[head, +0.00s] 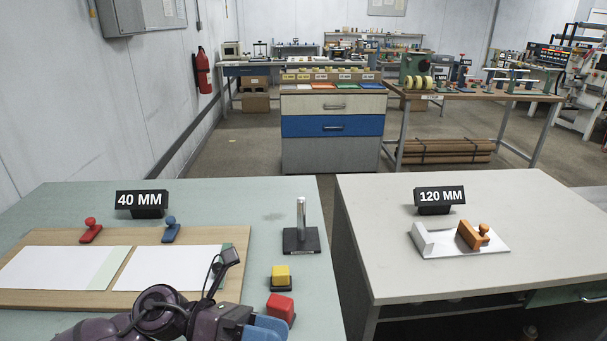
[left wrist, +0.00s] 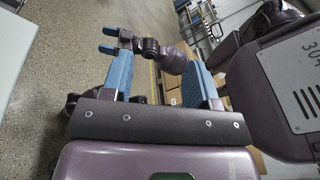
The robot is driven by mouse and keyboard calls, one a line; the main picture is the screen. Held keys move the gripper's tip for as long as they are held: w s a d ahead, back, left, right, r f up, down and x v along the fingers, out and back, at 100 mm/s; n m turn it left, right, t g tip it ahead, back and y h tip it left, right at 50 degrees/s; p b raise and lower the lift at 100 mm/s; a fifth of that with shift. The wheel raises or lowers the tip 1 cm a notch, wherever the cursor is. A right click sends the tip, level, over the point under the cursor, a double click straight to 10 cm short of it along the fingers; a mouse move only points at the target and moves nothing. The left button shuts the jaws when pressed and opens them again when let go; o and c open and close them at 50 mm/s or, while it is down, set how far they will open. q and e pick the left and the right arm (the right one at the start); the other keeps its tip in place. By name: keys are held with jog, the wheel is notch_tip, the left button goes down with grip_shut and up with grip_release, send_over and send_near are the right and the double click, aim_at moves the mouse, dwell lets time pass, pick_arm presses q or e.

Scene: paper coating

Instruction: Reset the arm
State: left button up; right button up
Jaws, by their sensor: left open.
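My left arm comes in along the bottom left of the head view. Its purple gripper with blue fingers (head: 265,328) is partly cut off by the lower edge, beside the red block. In the left wrist view my left gripper (left wrist: 157,65) has its two blue fingers wide apart with nothing held between them. Beyond them, my right gripper (left wrist: 107,39) shows two short blue fingers apart and empty. My right gripper is not in the head view.
The green table holds a wooden board (head: 240,250) with white sheets, a red block (head: 281,307), a yellow block (head: 281,275) and a metal post (head: 301,220). A gap separates it from the grey table (head: 370,230), which holds an orange-handled tool (head: 474,236).

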pick_arm(q)
jog(key=w+a+f+n+t+y, duration=0.2)
jog(key=a+f+n+t+y, duration=0.4)
jog(key=n+t, duration=0.75)
jog(key=w+a+f+n+t+y, duration=0.35)
jog(key=a+n+t, duration=0.4)
jog(key=n, duration=1.15)
jog(key=s+a+f+n+g+y, duration=0.3)
jog(key=s+a+f+n+y, duration=0.1)
jog(key=s+f+n, duration=0.3)
jog(key=s+a+f+n+g+y, duration=0.4)
jog(key=s+f+n, duration=0.3)
jog(key=f, duration=0.4)
jog(key=shift+s+a, duration=0.15)
jog(key=shift+a, duration=0.45)
jog(key=shift+f, duration=0.1)
